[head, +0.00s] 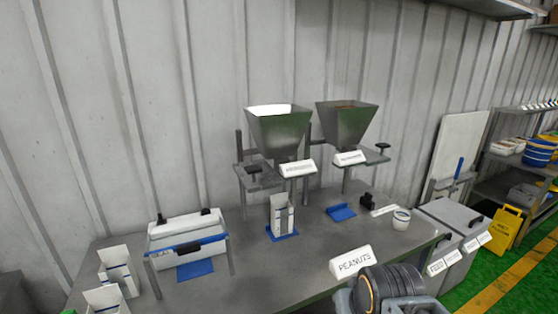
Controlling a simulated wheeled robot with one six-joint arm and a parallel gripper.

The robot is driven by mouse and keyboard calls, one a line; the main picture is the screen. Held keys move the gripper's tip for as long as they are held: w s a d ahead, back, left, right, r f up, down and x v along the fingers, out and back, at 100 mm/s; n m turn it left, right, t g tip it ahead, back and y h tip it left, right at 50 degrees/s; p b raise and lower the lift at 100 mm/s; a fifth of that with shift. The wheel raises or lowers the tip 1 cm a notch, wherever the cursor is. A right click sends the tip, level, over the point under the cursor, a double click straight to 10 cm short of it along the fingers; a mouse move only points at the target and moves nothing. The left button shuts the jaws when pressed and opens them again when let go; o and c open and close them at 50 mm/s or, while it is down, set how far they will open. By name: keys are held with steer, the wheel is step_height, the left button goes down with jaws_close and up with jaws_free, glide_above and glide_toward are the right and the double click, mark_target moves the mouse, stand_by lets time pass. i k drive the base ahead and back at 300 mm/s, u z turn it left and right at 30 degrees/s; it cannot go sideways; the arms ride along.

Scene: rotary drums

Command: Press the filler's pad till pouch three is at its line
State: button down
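Two grey filler hoppers stand at the back of the table. The left hopper (280,130) shows white contents and the right hopper (346,125) brown contents. A dark pad on a bracket (254,168) sits beside the left hopper's outlet, another (383,147) beside the right one's. An open white pouch with blue markings (283,214) stands upright under the left hopper on a blue mat; its fill level cannot be made out. Two more open pouches (121,270) (105,299) stand at the table's front left. Only my arm's dark links show at bottom right; my gripper is not in view.
A white sealer-like frame with a blue bar (188,235) stands at left. An empty blue mat (341,212) lies below the right hopper. The table's middle (260,275) is clear.

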mark_target(252, 170)
steer(key=u, duration=0.15)
steer(key=i, duration=1)
steer(key=u, duration=0.55)
